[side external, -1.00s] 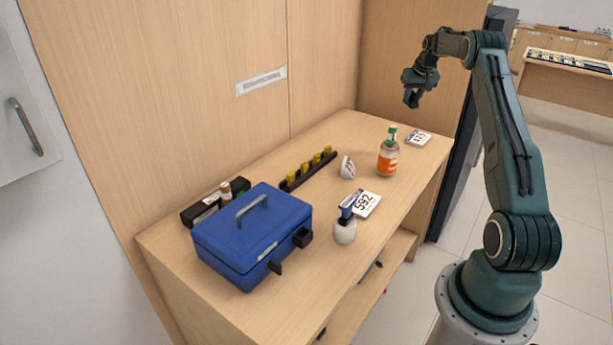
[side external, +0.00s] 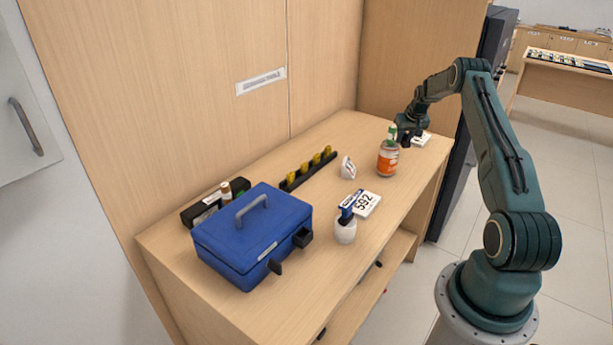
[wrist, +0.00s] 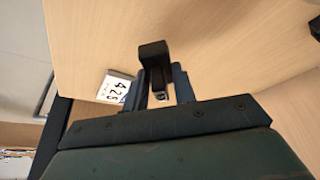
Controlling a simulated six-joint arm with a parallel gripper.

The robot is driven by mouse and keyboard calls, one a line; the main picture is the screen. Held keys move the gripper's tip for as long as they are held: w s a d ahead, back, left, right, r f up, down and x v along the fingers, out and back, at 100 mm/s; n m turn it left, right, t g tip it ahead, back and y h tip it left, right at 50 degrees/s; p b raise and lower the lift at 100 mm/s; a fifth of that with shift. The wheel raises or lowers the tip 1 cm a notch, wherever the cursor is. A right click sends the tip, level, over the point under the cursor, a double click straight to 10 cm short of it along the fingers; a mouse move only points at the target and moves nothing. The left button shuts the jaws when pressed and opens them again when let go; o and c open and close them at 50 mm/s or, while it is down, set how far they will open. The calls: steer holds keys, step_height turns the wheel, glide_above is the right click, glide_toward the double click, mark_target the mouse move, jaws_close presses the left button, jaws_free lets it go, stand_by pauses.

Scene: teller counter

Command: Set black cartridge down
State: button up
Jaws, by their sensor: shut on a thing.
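My gripper (side external: 408,138) is low over the far right end of the wooden counter, behind the orange-labelled bottle in the side view. In the wrist view my gripper (wrist: 162,90) is shut on the black cartridge (wrist: 153,52), whose dark end sticks out past the fingertips. In the side view the cartridge is hard to tell from the dark fingers. I cannot tell whether it touches the counter (wrist: 215,45).
A white number card (wrist: 115,88) lies right beside the gripper. The bottle (side external: 387,160) stands close in front.

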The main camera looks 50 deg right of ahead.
mark_target(401, 156)
steer(key=shift+f, duration=0.25)
steer(key=shift+f, duration=2.05)
steer(key=shift+f, duration=0.15)
steer(key=o, duration=1)
steer(key=v, duration=1.2)
